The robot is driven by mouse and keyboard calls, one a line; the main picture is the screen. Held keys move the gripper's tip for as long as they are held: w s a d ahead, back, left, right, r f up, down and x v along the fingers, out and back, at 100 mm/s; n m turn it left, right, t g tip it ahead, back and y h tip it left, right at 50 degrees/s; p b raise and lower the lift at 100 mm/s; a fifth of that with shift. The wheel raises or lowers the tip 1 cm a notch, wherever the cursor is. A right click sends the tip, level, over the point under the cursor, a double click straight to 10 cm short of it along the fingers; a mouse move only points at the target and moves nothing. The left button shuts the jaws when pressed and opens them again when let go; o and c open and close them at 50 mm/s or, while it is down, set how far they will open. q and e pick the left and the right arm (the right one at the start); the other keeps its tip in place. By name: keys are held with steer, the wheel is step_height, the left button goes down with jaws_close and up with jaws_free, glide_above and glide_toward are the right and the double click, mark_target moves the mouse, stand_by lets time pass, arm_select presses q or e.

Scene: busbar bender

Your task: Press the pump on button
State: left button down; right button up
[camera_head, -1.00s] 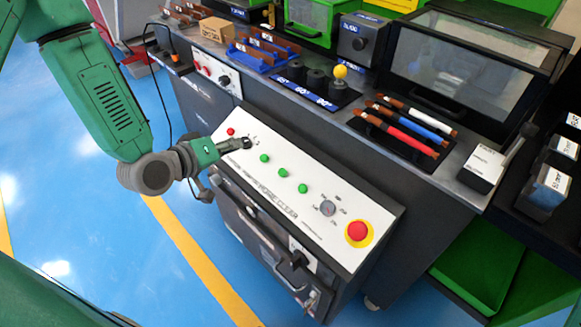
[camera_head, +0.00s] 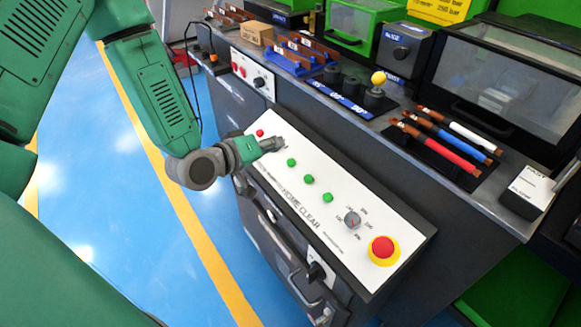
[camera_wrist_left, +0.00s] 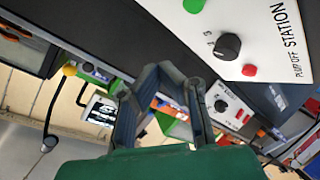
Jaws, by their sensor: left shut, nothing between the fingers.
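The white control panel (camera_head: 335,228) slopes on top of a dark cabinet. Its green buttons form a row; the first green button (camera_head: 291,162) is nearest my left gripper (camera_head: 280,144). A red button (camera_head: 260,133) sits at the panel's far left end. In the left wrist view that red button (camera_wrist_left: 249,70) is labelled "PUMP OFF", beside a black knob (camera_wrist_left: 228,46) and a green button (camera_wrist_left: 193,5). My left gripper is shut and empty, over the panel between the red and first green buttons; contact cannot be told. It hides the knob in the head view. My right gripper is out of view.
A red emergency stop (camera_head: 383,249) on a yellow ring and a dial (camera_head: 352,219) are on the panel's near right. Blue floor is free to the left.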

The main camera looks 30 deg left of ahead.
mark_target(291, 162)
arm_select(q)
steer(key=f+b, duration=0.1)
steer(key=w+f+b, duration=0.1)
steer(key=f, duration=0.2)
steer(key=shift+w+d+b, duration=0.3)
steer(key=shift+d+b, duration=0.05)
steer(key=shift+b, duration=0.05)
steer(key=shift+w+f+b, duration=0.35)
steer(key=shift+f, duration=0.15)
steer(key=shift+d+f, duration=0.1)
stand_by(0.5)
steer(key=shift+w+d+f, duration=0.1)
steer(key=shift+w+f, duration=0.05)
steer(key=shift+f, duration=0.05)
steer(key=shift+w+d+f+b, duration=0.1)
steer(key=shift+w+f+b, duration=0.05)
steer(key=shift+f+b, duration=0.3)
stand_by(0.8)
steer(key=shift+r, duration=0.1)
steer(key=shift+s+r+p, duration=0.35)
steer(key=shift+r+p, duration=0.4)
steer(key=shift+p, duration=0.15)
steer(key=shift+a+r, duration=0.1)
steer(key=shift+a, duration=0.1)
